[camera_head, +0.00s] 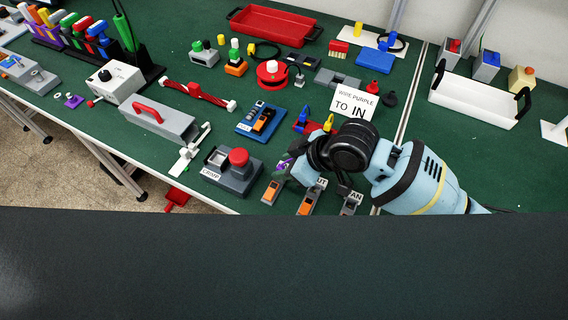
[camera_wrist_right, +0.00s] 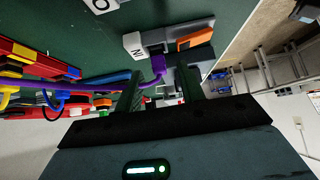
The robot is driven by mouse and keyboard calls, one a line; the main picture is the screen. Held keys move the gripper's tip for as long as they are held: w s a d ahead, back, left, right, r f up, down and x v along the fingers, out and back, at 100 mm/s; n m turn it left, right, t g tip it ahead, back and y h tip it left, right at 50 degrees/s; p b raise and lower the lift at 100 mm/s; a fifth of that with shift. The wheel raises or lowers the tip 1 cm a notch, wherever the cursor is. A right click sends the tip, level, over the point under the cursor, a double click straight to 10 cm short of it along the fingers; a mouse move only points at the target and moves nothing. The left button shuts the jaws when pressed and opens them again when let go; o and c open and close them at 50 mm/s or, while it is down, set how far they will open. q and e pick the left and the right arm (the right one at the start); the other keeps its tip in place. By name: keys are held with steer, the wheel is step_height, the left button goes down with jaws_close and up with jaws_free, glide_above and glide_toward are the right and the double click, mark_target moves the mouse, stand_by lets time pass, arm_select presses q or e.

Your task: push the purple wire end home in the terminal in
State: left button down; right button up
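The grey terminal with an orange lever (camera_wrist_right: 195,38) shows in the right wrist view, its white label (camera_wrist_right: 133,45) partly readable as "N". In the head view its orange lever (camera_head: 271,190) shows below my right gripper (camera_head: 291,170). The purple wire end (camera_wrist_right: 158,66) is at the terminal's near face; I cannot tell how deep it sits. The purple wire (camera_wrist_right: 100,87) runs off left. My right gripper's fingers (camera_wrist_right: 160,86) stand apart, with the wire between them and a gap at the right finger. My left gripper is not in view.
A white card (camera_head: 354,104) reads "WIRE PURPLE TO IN". Other lever terminals (camera_head: 306,202) stand right of this one. A grey crimp box with a red button (camera_head: 238,158) stands close on the left. A white tray (camera_head: 478,97) is at the right.

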steer(key=v, duration=0.6)
steer(key=shift+d+r, duration=0.2)
steer(key=shift+r, duration=0.1)
steer(key=shift+s+f, duration=0.1)
steer(key=shift+s, duration=0.1)
stand_by(0.3)
